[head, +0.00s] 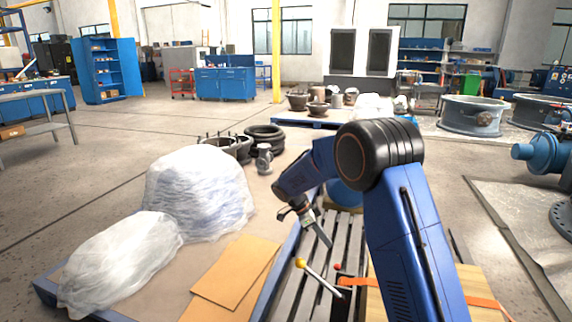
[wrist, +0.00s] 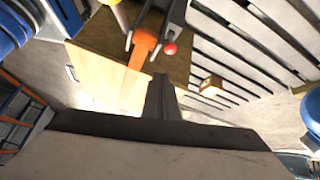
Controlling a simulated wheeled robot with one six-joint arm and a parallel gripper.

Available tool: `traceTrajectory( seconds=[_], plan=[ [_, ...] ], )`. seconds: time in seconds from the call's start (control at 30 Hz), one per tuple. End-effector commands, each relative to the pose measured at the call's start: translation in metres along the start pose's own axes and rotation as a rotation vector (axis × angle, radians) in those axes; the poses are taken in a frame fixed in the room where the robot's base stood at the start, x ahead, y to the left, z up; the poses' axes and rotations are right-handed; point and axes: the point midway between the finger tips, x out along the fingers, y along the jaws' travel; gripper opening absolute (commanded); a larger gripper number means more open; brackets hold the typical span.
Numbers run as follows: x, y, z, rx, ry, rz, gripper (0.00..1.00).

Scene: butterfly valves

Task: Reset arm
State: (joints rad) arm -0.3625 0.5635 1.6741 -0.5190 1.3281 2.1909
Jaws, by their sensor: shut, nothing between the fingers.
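My blue and black arm rises from the lower right of the head view and bends down at a black joint. My gripper (head: 328,242) points down and to the right above a dark slatted surface (head: 290,300). Its fingers are together and hold nothing. In the wrist view the shut dark fingers (wrist: 161,85) reach up from the bottom middle. A lever with a yellow knob (head: 300,263) stands just below and left of the fingertips, apart from them in the picture. A small red knob (head: 337,267) sits beside it and also shows in the wrist view (wrist: 170,48).
An orange strap (head: 362,282) crosses a wooden box (head: 480,285). Left are brown cardboard sheets (head: 235,272) and plastic-wrapped heaps (head: 198,190). Black rings (head: 265,137) lie behind. A blue valve (head: 545,150) stands at right. Open floor (head: 90,180) lies to the left.

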Motion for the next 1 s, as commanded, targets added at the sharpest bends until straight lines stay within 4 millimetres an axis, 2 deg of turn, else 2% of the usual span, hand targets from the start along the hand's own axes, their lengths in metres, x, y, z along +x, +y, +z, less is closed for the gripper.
traceTrajectory(
  seconds=[0.03,0.1,0.5,0.7,1.0],
  plan=[
    [-0.008,0.01,-0.015,-0.03,-0.022,-0.008,0.0],
    [-0.015,0.024,-0.031,-0.082,-0.05,-0.016,0.0],
    [-0.044,0.11,-0.112,-0.373,-0.189,-0.11,0.0],
    [-0.052,0.157,-0.144,-0.514,-0.239,-0.183,0.0],
    [-0.057,0.23,-0.179,-0.719,-0.284,-0.318,0.0]
  ],
)
